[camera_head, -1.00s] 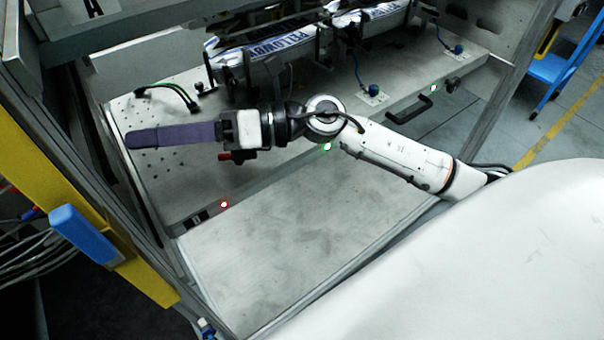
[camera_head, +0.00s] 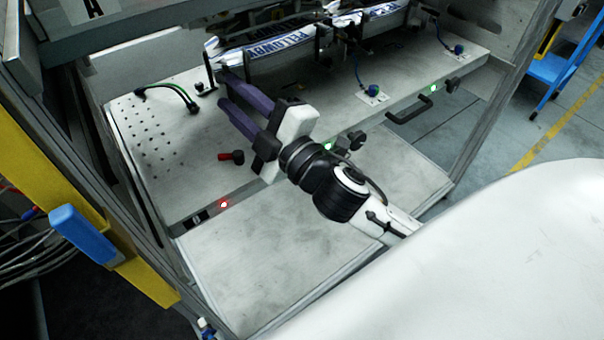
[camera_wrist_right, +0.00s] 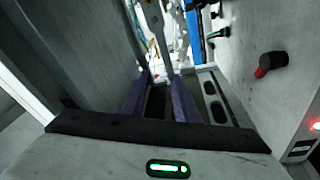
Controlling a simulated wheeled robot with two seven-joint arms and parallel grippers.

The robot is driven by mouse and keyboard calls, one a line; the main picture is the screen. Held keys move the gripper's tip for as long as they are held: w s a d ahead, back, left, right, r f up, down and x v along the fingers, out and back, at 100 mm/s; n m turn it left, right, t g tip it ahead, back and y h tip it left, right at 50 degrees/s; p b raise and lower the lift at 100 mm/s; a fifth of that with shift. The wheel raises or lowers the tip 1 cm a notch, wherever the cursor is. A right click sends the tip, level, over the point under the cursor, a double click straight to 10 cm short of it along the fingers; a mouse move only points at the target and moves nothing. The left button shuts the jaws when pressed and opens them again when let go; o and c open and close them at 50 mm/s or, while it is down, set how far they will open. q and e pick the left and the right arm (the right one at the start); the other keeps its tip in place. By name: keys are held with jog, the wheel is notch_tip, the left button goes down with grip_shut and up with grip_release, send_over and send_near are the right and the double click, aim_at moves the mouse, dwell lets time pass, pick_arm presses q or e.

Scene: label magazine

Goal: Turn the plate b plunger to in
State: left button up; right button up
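A black knob (camera_head: 356,140) sits further right near a green light (camera_head: 327,146), and another black knob (camera_head: 451,84) near a second green light (camera_head: 434,88). No readable mark tells which is plate b. My right gripper (camera_head: 225,90) is open and empty, its purple fingers above the table, apart from the red-collared knob. My left gripper is not in view.
Printed label bundles (camera_head: 280,48) lie in black holders at the table's back. A black handle (camera_head: 410,108) juts from the front edge. The lower metal panel (camera_head: 270,250) is clear.

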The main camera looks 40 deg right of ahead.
jog(key=s+d+f+m+g+h, duration=0.2)
jog(key=s+d+f+m+g, duration=0.15)
jog(key=f, duration=0.35)
jog(key=s+d+f+m+g+h, duration=0.2)
jog(key=s+f+m+g, duration=0.1)
jog(key=f+m, duration=0.3)
jog(key=s+a+f+m+g+y+p, duration=0.1)
jog(key=s+a+f+g+p, duration=0.1)
jog(key=s+f, duration=0.5)
jog(key=s+a+f+m+g+y+p, duration=0.1)
jog(key=s+a+f, duration=0.4)
jog(key=f, duration=0.7)
jog(key=shift+s+m+g+y+p, duration=0.35)
jog(key=shift+s+g+y+p, duration=0.45)
jog(key=shift+s, duration=0.55)
jog(key=shift+t, duration=0.35)
